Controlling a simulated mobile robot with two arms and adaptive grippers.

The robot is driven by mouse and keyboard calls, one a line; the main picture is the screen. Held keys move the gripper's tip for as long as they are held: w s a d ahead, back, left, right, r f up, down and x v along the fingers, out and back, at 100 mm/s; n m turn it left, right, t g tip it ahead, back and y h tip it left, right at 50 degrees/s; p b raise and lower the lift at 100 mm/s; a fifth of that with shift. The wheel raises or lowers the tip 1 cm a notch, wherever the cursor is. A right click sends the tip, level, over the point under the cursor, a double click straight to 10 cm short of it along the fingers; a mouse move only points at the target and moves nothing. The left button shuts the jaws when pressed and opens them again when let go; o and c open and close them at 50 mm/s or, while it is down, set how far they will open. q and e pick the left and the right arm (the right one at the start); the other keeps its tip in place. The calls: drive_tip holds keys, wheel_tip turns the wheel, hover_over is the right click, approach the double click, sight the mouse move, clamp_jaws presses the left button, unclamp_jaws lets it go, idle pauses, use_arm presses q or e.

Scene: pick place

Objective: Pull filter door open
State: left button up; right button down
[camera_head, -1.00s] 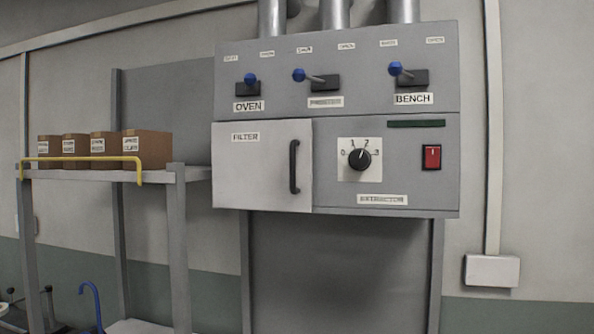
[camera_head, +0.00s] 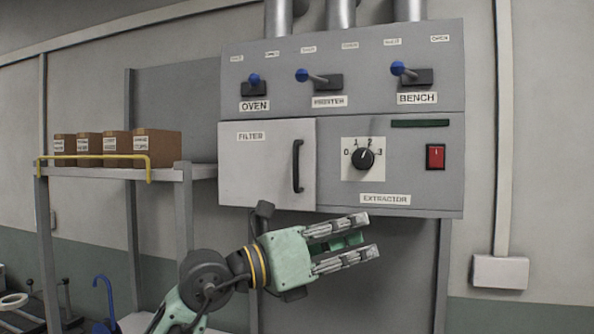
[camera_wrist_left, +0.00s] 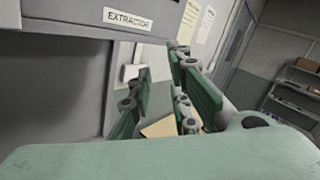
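The filter door (camera_head: 262,170) is a light grey panel labelled FILTER at the lower left of the extractor cabinet (camera_head: 430,170). It looks shut, flush with the cabinet front. Its black vertical handle (camera_head: 297,166) is at the door's right edge. My left gripper (camera_head: 362,237) is open and empty. In the head view it appears below the handle and to its right, with its fingers pointing right. In the left wrist view, its fingers (camera_wrist_left: 165,100) are spread below the EXTRACTOR label (camera_wrist_left: 127,19). My right gripper is in neither view.
Above the door are levers with blue knobs (camera_head: 302,75). A rotary dial (camera_head: 363,159) and a red switch (camera_head: 435,156) are to its right. A shelf (camera_head: 190,172) with several cardboard boxes (camera_head: 156,147) stands at left. A wall box (camera_head: 500,271) is at right.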

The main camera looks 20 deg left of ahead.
use_arm(q)
drive_tip(key=w+a+r+t+y, duration=0.1)
drive_tip(key=a+r+t+y, duration=0.2)
drive_tip(key=a+r+y, duration=0.35)
drive_tip(key=n+t+y, duration=0.2)
drive_tip(key=n+y, duration=0.1)
drive_tip(key=y, duration=0.1)
approach(294, 170)
drive_tip(key=a+x, duration=0.1)
drive_tip(key=x, duration=0.2)
drive_tip(key=p+x, duration=0.2)
drive_tip(key=x, duration=0.2)
drive_tip(key=d+p+x, duration=0.1)
drive_tip(key=p+x, duration=0.1)
drive_tip(key=x, duration=0.1)
drive_tip(key=shift+w+d, duration=0.15)
drive_tip(key=shift+w, duration=0.1)
drive_tip(key=shift+f, duration=0.1)
drive_tip(key=shift+c, duration=0.3)
clamp_jaws()
